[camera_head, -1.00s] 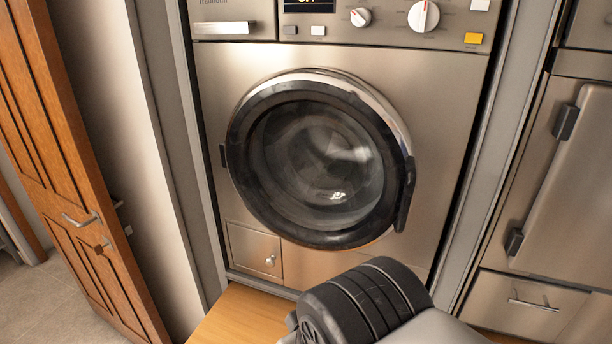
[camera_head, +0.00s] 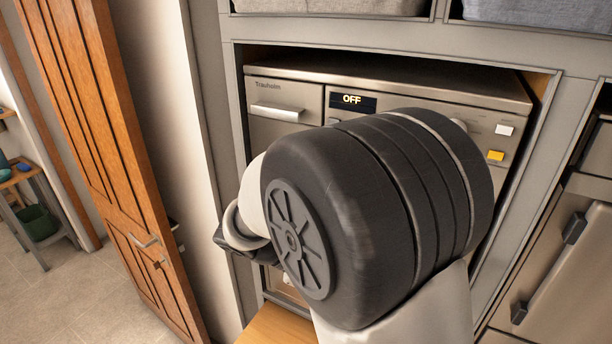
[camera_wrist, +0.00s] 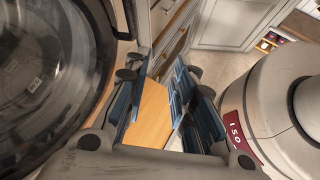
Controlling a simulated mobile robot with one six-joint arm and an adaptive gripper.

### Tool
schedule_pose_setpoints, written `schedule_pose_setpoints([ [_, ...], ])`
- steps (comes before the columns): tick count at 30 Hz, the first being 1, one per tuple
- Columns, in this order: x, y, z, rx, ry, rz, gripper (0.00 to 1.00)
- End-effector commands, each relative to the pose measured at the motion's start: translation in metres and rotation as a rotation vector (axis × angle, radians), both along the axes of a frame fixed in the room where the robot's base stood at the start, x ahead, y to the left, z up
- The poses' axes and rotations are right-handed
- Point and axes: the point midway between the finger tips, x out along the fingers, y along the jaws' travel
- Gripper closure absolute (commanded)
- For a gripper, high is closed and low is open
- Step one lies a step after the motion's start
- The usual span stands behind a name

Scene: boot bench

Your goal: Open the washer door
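The washer (camera_head: 285,85) stands in a grey frame, and its display reads OFF. My black and white arm covers its round door in the head view. In the wrist view the washer door (camera_wrist: 45,75) fills the left side, with dark glass and a dark rim. My gripper (camera_wrist: 160,88) is beside the door's rim, its two fingers apart and nothing between them. The left finger is close to the rim; I cannot tell if it touches. The door's handle is not clearly visible now, and I cannot tell whether the door is ajar.
A wooden board (camera_wrist: 150,112) lies below my gripper. An open wooden door (camera_head: 110,150) stands at the left. A steel appliance (camera_head: 555,250) is at the right. Bins (camera_head: 540,14) sit on the shelf above. Grey drawers (camera_wrist: 172,45) show beyond the gripper.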

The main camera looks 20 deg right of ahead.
Motion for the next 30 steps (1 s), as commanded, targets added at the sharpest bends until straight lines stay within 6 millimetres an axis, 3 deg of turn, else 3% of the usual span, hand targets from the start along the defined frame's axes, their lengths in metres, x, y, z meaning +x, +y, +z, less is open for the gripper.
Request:
schedule_pose_setpoints([
  [1,0.011,-0.002,0.015,-0.045,0.069,0.043,0.76],
  [3,0.024,-0.006,0.022,-0.097,0.142,0.092,0.76],
  [10,0.042,-0.012,0.027,-0.179,0.249,0.165,0.76],
  [17,0.034,-0.036,0.015,-0.18,0.254,0.162,0.76],
  [30,0.007,-0.12,-0.022,-0.178,0.252,0.16,0.76],
])
